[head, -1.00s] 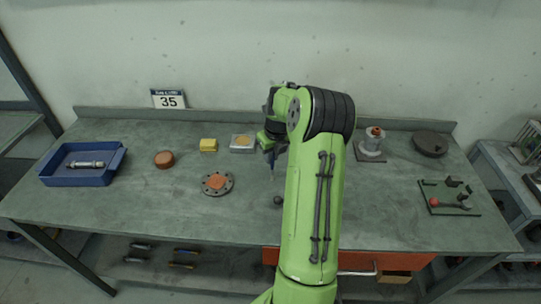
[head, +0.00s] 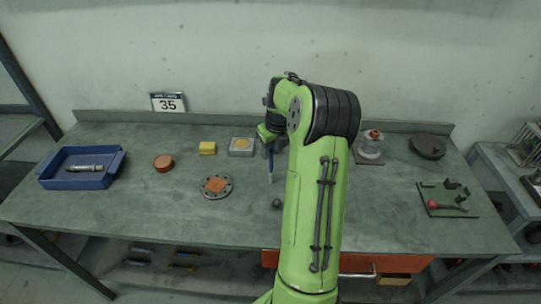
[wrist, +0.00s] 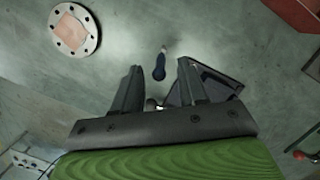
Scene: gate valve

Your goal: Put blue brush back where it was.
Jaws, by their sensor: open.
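My gripper (wrist: 160,72) is open in the wrist view, its two dark fingers apart with nothing clamped between them. The blue brush (wrist: 160,66) shows in the gap near the fingertips, its dark blue handle toward me and its pale tip pointing up in the picture. In the head view the brush (head: 270,170) is a small blue and pale shape just below my gripper, left of my arm. I cannot tell whether it touches the bench. A dark open-topped holder (wrist: 222,82) lies beside the right finger; my arm hides it in the head view.
A round bolted flange (head: 216,186) and a dark ball (head: 277,203) lie nearby on the bench. A fixture board (head: 447,198) with a red knob is right.

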